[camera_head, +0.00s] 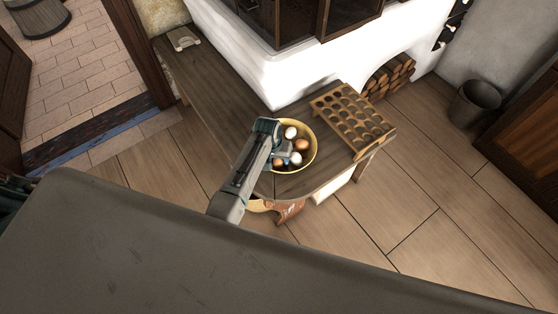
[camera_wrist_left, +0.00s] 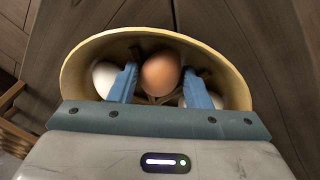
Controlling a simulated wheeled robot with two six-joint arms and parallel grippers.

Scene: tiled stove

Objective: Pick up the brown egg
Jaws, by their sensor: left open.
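A yellow bowl (camera_head: 314,157) holds white and brown eggs on the wooden bench. One brown egg (camera_head: 302,145) lies toward the bowl's right side, and another brown egg (camera_head: 277,162) lies at its lower left. My left gripper (camera_head: 284,150) reaches down into the bowl with its jaws open. In the left wrist view a brown egg (camera_wrist_left: 160,72) shows between the two blue fingers, with visible space beside it. A white egg (camera_wrist_left: 104,78) sits outside the left finger, and part of another white egg shows by the right finger. My right gripper is out of view.
A wooden egg tray (camera_head: 352,118) with round hollows stands right of the bowl, at the bench edge. The bench top (camera_head: 205,90) is mostly clear toward the back left. The white stove (camera_head: 285,82) rises behind. A dark bucket (camera_head: 474,103) stands on the floor.

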